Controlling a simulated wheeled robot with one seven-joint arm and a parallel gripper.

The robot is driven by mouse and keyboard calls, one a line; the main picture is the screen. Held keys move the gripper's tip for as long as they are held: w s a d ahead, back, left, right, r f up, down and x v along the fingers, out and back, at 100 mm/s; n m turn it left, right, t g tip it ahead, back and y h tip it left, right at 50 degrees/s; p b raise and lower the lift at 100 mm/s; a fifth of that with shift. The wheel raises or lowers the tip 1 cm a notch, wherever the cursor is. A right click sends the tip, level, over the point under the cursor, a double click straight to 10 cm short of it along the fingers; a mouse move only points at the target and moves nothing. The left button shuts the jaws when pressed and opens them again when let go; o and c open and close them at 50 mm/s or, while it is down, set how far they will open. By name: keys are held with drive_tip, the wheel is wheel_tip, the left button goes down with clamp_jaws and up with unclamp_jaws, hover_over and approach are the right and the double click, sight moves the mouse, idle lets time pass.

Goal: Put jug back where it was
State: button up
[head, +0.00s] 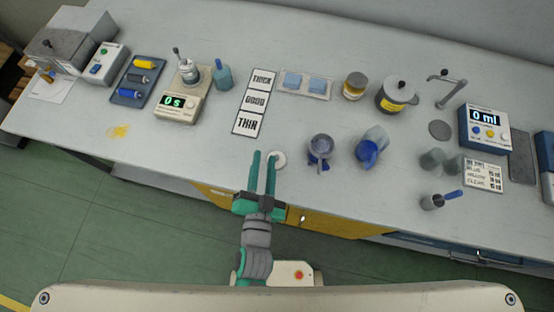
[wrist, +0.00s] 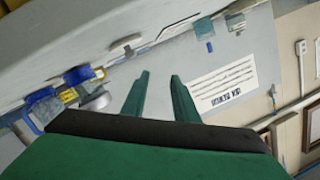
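A blue jug (head: 369,147) with a pale, translucent upper part stands on the grey bench, right of the middle in the head view. A grey pot (head: 319,150) with blue showing at its top stands to its left. My gripper (head: 264,156) is at the bench's front edge, left of both, with its green fingers apart and nothing between them. The wrist view also shows my gripper (wrist: 161,77) open and empty. Blue objects (wrist: 78,75) at the left of the wrist view are too unclear to name.
A small white disc (head: 278,158) lies by the right fingertip. THICK, GOOD and THIN cards (head: 255,101) lie behind. A scale (head: 181,106) reads 0 s. A dispenser (head: 485,129) reads 0 ml. Grey cups (head: 432,160) stand right of the jug. Bench left of my gripper is mostly clear.

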drive_tip(key=s+n, duration=0.1)
drive_tip(key=s, duration=0.1)
drive_tip(key=s+f, duration=0.1)
drive_tip(key=s, duration=0.2)
drive_tip(key=s+d+f+n, duration=0.1)
drive_tip(key=s, duration=0.1)
drive_tip(key=shift+s+n+g, duration=0.15)
drive_tip(key=shift+n+g, duration=0.15)
drive_tip(key=s+d+n+y, duration=0.1)
drive_tip(key=s+n, duration=0.3)
drive_tip(key=s, duration=0.4)
drive_tip(key=shift+s+d+r+n, duration=0.2)
drive_tip(key=shift+d+r+n, duration=0.15)
drive_tip(key=shift+d, duration=0.45)
